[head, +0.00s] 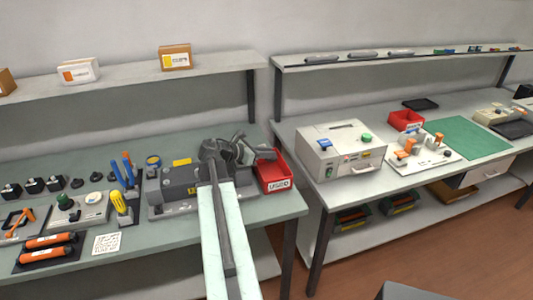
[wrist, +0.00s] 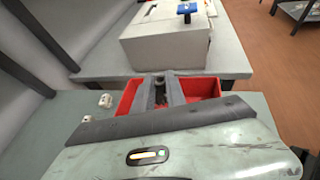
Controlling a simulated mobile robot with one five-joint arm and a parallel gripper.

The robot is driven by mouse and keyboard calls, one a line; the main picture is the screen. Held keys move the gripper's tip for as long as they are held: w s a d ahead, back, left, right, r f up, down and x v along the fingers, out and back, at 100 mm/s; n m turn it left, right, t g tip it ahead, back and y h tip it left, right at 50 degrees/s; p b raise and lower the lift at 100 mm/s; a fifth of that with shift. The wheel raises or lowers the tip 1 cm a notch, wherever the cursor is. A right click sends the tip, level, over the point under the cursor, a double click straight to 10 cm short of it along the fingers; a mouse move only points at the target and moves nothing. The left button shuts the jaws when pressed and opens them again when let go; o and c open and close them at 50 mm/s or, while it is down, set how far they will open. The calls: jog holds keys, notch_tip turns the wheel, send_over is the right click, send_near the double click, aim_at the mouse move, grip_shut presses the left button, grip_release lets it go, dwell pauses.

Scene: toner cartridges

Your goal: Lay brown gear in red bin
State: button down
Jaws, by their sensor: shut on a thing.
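The red bin (head: 273,182) stands at the right end of the left bench. In the wrist view the red bin (wrist: 204,86) lies ahead, its middle hidden behind my fingers. My gripper (wrist: 163,92) reaches toward the bin, its two dark fingers shut on a small dark piece (wrist: 160,80). I take this piece for the brown gear, but its teeth and colour are hard to make out. In the head view my gripper (head: 240,150) is beside the bin's left side, and the gear cannot be told apart there.
A grey machine (head: 180,190) stands left of the bin. A white box (head: 340,150) stands on the right bench across a gap. A second red bin (head: 405,120) sits farther back there. Small white parts (wrist: 105,100) lie left of the near bin.

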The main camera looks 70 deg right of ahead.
jog(key=c, duration=1.3)
grip_release()
jog(key=p+v, duration=0.3)
jog(key=v, duration=0.4)
jog(key=shift+w+a+r, duration=0.2)
jog(key=shift+a, duration=0.1)
